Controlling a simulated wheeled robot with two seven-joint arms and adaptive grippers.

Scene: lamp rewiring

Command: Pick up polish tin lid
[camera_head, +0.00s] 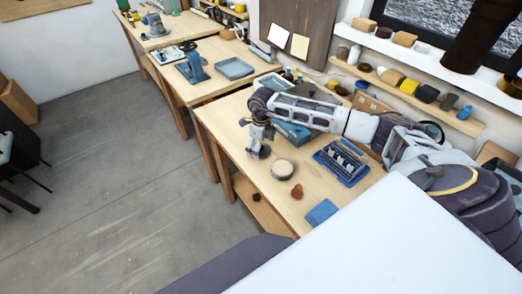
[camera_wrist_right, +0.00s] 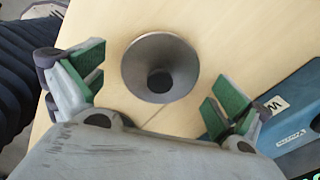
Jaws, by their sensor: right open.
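My right gripper (camera_head: 259,143) is open and empty over the near workbench. In the right wrist view its green-padded fingers (camera_wrist_right: 158,85) are spread apart. A grey, cone-shaped metal piece (camera_wrist_right: 160,66) with a dark centre lies below and between them, not gripped. A round tin with a pale top (camera_head: 282,168) stands on the bench, just right of the gripper in the head view. Whether that pale top is the polish tin lid, I cannot tell for sure. The tin does not show in the right wrist view. My left gripper is not in view.
A blue case (camera_wrist_right: 295,120) with a white label lies beside the right fingers. A blue tray of parts (camera_head: 341,162), a reddish-brown lump (camera_head: 297,191) and a flat blue block (camera_head: 321,212) are on the bench (camera_head: 230,130). Shelves with several small items line the wall.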

